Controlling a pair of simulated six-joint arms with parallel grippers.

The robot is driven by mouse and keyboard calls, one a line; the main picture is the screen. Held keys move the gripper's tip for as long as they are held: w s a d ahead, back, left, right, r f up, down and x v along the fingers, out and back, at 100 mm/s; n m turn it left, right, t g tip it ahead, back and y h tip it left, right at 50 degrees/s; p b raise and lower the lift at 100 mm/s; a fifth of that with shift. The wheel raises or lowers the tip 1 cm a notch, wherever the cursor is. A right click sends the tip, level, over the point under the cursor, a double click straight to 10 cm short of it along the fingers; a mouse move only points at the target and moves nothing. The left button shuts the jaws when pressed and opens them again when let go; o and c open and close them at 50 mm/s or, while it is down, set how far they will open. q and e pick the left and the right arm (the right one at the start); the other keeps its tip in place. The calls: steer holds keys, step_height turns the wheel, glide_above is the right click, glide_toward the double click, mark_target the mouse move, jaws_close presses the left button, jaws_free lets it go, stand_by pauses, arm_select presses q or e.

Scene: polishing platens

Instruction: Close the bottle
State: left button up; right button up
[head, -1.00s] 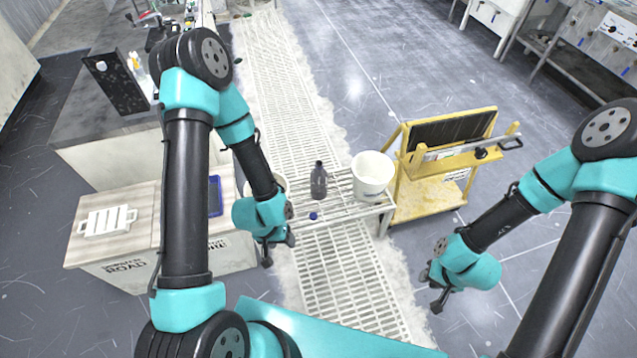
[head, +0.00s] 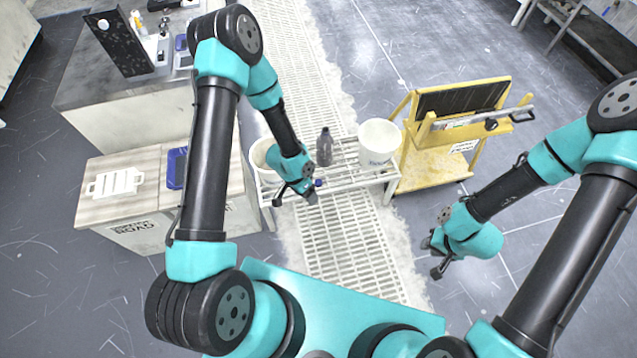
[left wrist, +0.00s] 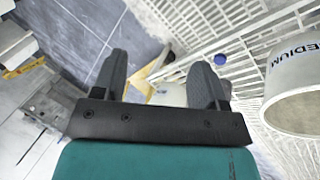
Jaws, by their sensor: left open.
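The dark grey bottle (head: 324,148) stands upright on the white slatted rack, no cap visible on its neck. A small blue cap (head: 318,183) lies near the rack's front edge, in front of the bottle. It also shows in the left wrist view (left wrist: 220,59), beyond the right finger. My left gripper (head: 296,198) is open and empty, just left of the cap in the head view. Its two fingers (left wrist: 165,85) stand wide apart in the left wrist view. The bottle is not clear there. My right gripper (head: 433,257) appears open and empty, away to the right of the rack.
A white bucket (head: 379,145) stands on the rack (head: 348,181) right of the bottle. Another pale bucket (head: 262,155) is partly hidden behind my left wrist. A yellow stand (head: 432,173) is at the right.

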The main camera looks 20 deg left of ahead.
arm_select(q)
steer(key=w+f+m+y, duration=0.3)
steer(key=w+m, duration=0.4)
steer(key=w, duration=0.3)
steer(key=w+f+m+t+y, duration=0.1)
steer(key=w+f+m+y, duration=0.2)
steer(key=w+f+m, duration=0.3)
steer(key=w+m, duration=0.2)
steer(key=w, duration=0.2)
steer(key=shift+d+f, duration=0.3)
steer(key=shift+f, duration=0.1)
glide_above(319, 182)
steer(key=f, duration=1.2)
steer(key=shift+s+d, duration=0.25)
steer(key=shift+d, duration=0.05)
steer(key=shift+w+a+f, duration=0.1)
steer(key=shift+a+f, duration=0.05)
steer(key=shift+f, duration=1.1)
steer(key=shift+w+a+f, duration=0.1)
steer(key=shift+a+f, duration=0.05)
steer(key=shift+f, duration=1.1)
